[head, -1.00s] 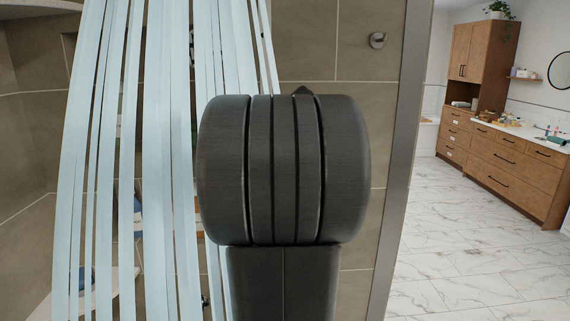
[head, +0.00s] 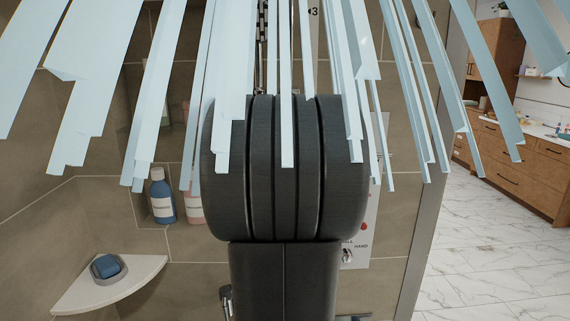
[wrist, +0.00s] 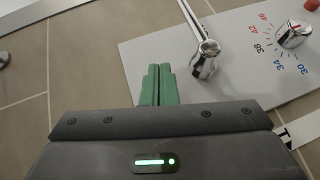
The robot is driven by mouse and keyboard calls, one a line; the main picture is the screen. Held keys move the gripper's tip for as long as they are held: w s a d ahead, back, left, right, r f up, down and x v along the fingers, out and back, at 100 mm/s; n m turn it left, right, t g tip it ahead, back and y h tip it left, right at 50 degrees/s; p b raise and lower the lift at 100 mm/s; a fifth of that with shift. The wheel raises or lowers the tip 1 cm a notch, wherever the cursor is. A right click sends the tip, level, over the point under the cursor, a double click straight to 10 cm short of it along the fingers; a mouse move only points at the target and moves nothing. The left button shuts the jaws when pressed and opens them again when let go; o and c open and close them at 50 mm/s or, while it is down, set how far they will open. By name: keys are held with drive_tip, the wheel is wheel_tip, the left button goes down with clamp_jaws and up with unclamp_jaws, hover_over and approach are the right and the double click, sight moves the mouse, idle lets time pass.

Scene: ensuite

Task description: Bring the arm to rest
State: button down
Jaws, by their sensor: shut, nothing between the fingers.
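My arm (head: 285,185) stands dark and upright in the middle of the head view and hides my gripper there. In the wrist view my gripper (wrist: 158,70) shows its green fingers together, with nothing between them. They overlap the left part of a white shower panel (wrist: 145,50). A chrome lever (wrist: 207,60) is just right of the fingertips; I cannot tell whether they touch. A chrome dial (wrist: 294,34) with red and blue temperature numbers is farther right. The panel (head: 374,215) is partly hidden behind my arm in the head view.
Pale blue strips (head: 150,100) fan across the top, in front of my arm. A blue bottle (head: 161,198) stands in a wall niche. A corner shelf (head: 75,292) holds a dish with a blue block. Wooden cabinets (head: 525,170) and open marble floor (head: 480,260) are to the right.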

drive_tip(key=shift+a+f+n+t+h+b, duration=0.5)
drive_tip(key=shift+a+n+t+h+b, duration=0.25)
drive_tip(key=shift+h+b, duration=0.5)
drive_tip(key=shift+s+a, duration=0.2)
